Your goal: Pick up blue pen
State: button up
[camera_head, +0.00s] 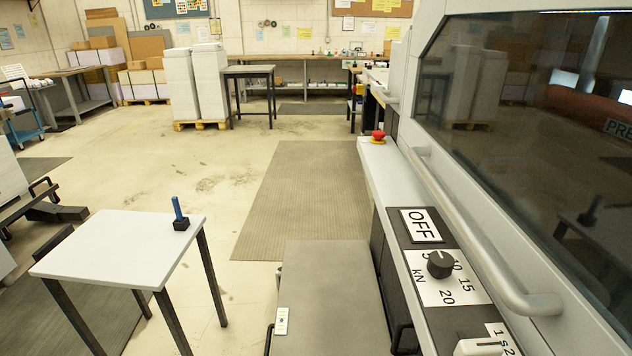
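The blue pen (177,208) stands nearly upright in a small black holder (181,224). The holder sits near the far right corner of a small white-topped table (115,250) at the lower left. My gripper does not show in this view.
A large grey machine (435,190) with a dark window, a handrail (480,255) and a knob panel fills the right side. A grey surface (330,300) lies at the bottom middle. Open floor (205,185) and a dark mat (300,195) lie beyond the table.

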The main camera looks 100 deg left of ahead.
aim_at(175, 199)
jog(key=u, duration=3.45)
